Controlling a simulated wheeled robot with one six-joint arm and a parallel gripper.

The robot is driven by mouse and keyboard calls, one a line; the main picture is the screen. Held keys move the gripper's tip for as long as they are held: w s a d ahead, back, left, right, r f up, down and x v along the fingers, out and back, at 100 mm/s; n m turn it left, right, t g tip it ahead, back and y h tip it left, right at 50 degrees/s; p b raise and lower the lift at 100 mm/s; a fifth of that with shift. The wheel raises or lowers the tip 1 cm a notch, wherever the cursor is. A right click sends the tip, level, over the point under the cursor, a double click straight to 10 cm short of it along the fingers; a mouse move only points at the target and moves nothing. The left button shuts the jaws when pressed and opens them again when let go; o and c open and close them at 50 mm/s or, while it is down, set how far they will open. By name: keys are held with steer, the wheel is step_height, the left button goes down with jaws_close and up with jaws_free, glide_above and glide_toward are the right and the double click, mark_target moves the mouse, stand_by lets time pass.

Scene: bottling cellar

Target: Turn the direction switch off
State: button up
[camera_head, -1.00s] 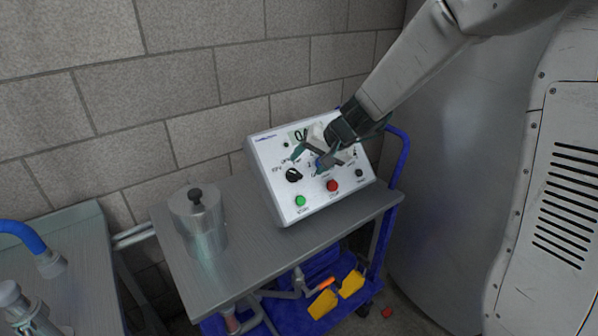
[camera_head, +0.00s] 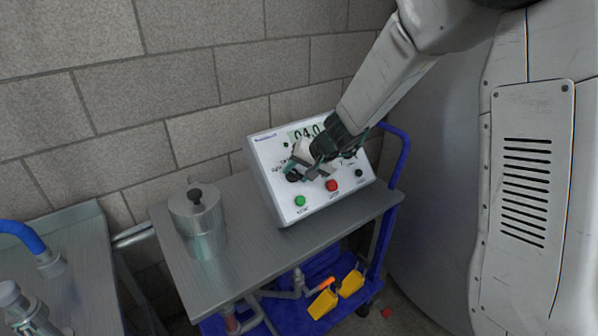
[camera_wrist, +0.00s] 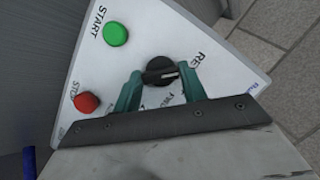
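The direction switch is a black rotary knob (camera_wrist: 160,70) on a white sloped control box (camera_head: 268,182). REV and FWD labels stand beside it in the wrist view, and its pale pointer mark faces right, towards the side with these labels. My gripper (camera_wrist: 163,72) is open, with one green finger on each side of the knob. Small gaps show between the fingers and the knob. In the head view my gripper (camera_head: 302,168) is over the left part of the panel and hides much of the knob.
A green START button (camera_head: 300,200) and a red STOP button (camera_head: 331,185) sit close to the knob. A display (camera_head: 306,133) reads 04.0. The box stands on a grey-topped cart (camera_head: 240,260) beside a lidded metal pot (camera_head: 205,225). A brick wall is behind.

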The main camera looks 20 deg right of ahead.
steer(key=m+y, duration=0.1)
steer(key=m, duration=0.3)
steer(key=shift+d+t, duration=0.1)
steer(key=shift+t, duration=0.2)
steer(key=shift+f+m+t+y, duration=0.1)
steer(key=shift+m+t+y, duration=0.3)
steer(key=shift+m, duration=1.8)
steer(key=o, duration=1)
steer(key=v, duration=0.8)
